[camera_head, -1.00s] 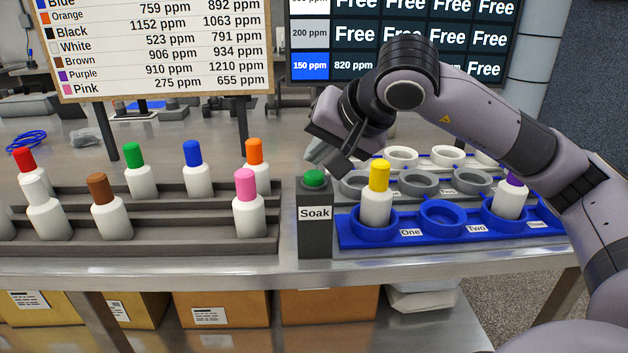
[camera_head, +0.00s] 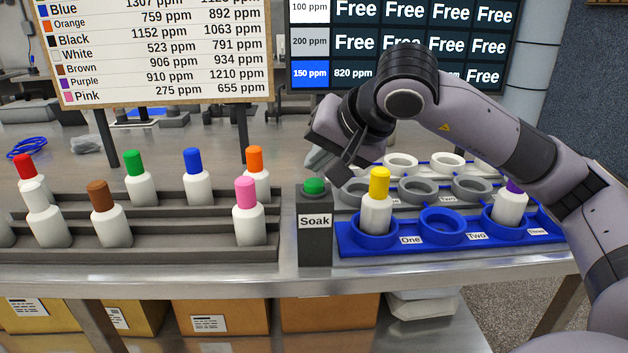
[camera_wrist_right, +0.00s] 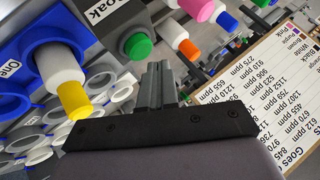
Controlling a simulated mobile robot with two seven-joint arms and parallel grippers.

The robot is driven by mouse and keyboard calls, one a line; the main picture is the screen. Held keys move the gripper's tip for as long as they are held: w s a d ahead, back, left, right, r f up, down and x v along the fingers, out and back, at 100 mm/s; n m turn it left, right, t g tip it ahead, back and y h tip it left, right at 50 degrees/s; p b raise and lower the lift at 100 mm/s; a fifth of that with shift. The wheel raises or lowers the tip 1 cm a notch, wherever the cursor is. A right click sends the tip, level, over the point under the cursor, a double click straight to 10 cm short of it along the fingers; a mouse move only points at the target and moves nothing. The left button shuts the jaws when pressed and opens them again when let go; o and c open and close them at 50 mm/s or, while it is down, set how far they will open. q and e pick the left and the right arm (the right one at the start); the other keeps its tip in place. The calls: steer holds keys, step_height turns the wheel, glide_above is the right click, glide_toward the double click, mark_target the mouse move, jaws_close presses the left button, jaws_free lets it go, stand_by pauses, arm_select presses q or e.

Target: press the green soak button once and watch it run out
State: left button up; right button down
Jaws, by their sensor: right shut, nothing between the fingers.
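The green soak button (camera_head: 314,186) sits on top of a dark grey post (camera_head: 314,235) labelled "Soak", between the bottle rack and the blue tray. It also shows in the right wrist view (camera_wrist_right: 138,46). My right gripper (camera_head: 314,162) is just above and behind the button in the head view. In the right wrist view its shut, empty fingers (camera_wrist_right: 157,75) point toward the button's side of the scene, with a visible gap to the button. Whether the button is pressed cannot be told. My left gripper is not in view.
A blue tray (camera_head: 480,248) right of the post holds a yellow-capped bottle (camera_head: 377,205) and a purple-capped bottle (camera_head: 508,210); its middle ring is empty. Grey and white rings lie behind. A dark rack (camera_head: 180,262) with several capped bottles stands left. A readings board (camera_head: 160,55) and a screen (camera_head: 400,45) stand behind.

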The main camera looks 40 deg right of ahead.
steer(key=shift+f, duration=0.15)
stand_by(0.8)
steer(key=shift+f+b, duration=0.3)
steer(key=shift+b, duration=0.15)
steer(key=shift+f+b, duration=0.5)
steer(key=shift+b, duration=0.05)
stand_by(0.4)
steer(key=shift+s+a+f, duration=0.1)
steer(key=shift+s+f, duration=0.05)
steer(key=shift+f, duration=0.35)
stand_by(0.4)
steer(key=shift+r+p, duration=0.45)
steer(key=shift+r, duration=0.8)
